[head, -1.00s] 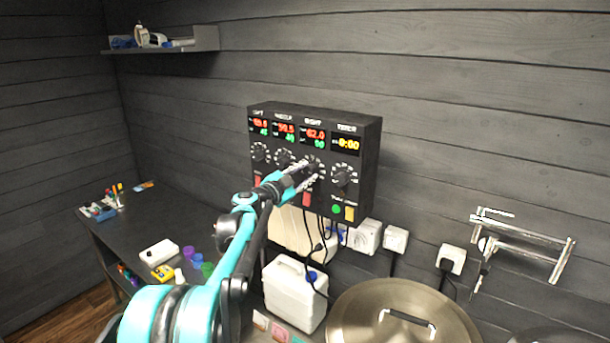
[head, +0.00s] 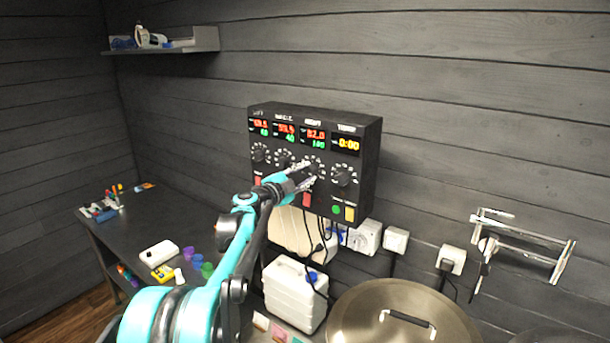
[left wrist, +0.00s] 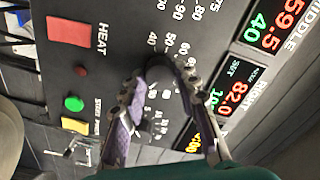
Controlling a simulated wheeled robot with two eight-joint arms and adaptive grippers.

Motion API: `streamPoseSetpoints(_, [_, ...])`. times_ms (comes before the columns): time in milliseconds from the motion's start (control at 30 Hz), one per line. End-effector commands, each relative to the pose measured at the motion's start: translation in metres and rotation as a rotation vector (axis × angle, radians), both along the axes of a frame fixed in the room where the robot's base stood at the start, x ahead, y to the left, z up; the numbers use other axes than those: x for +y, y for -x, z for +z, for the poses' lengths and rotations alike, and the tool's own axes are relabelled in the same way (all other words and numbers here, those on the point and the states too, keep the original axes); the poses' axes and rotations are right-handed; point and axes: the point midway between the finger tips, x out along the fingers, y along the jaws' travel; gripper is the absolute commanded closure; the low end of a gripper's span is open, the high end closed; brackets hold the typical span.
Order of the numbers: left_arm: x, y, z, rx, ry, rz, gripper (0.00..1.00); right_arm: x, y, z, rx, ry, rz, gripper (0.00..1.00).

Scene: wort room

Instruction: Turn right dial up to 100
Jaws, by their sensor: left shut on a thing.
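The black control box (head: 368,135) hangs on the wall with a row of displays above a row of dials. The right dial (left wrist: 163,68) is a black knob under the RIGHT display (head: 313,137). That display reads about 82.0 in red and 100 in green; in the left wrist view its green number is partly hidden. My left gripper (head: 309,172) reaches the box from the left and is shut on the right dial, with one finger on each side of it in the left wrist view (left wrist: 164,82). The fingers hide part of the dial. My right gripper is out of view.
The timer dial (head: 344,175) sits close to the right of my gripper. A red switch (head: 306,199) is just below it, and cables hang under the box. A white canister (head: 294,292) and a metal lid (head: 390,320) stand below.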

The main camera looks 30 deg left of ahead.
Motion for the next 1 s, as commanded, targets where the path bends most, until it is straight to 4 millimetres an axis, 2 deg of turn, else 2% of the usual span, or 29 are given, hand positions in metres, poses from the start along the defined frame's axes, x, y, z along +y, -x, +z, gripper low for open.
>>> streamPoseSetpoints(100, [-0.001,0.000,-0.001,0.001,-0.001,-0.002,0.98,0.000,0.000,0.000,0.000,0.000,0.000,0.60])
streamPoseSetpoints(133, [-0.001,0.000,-0.001,0.001,-0.001,-0.002,0.62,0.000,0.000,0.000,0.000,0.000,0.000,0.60])
streamPoseSetpoints(200, [-0.001,0.000,-0.001,0.001,-0.001,-0.002,0.48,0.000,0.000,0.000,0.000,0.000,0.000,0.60])
streamPoseSetpoints(567, [0.001,0.005,0.000,0.001,0.001,0.001,0.48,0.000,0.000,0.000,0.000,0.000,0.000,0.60])
streamPoseSetpoints(667, [0.002,0.017,0.000,0.000,0.001,0.002,0.48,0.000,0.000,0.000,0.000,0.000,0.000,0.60])
streamPoseSetpoints(1000, [0.008,0.090,-0.001,0.001,0.000,0.003,0.48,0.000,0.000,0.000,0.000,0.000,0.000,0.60])
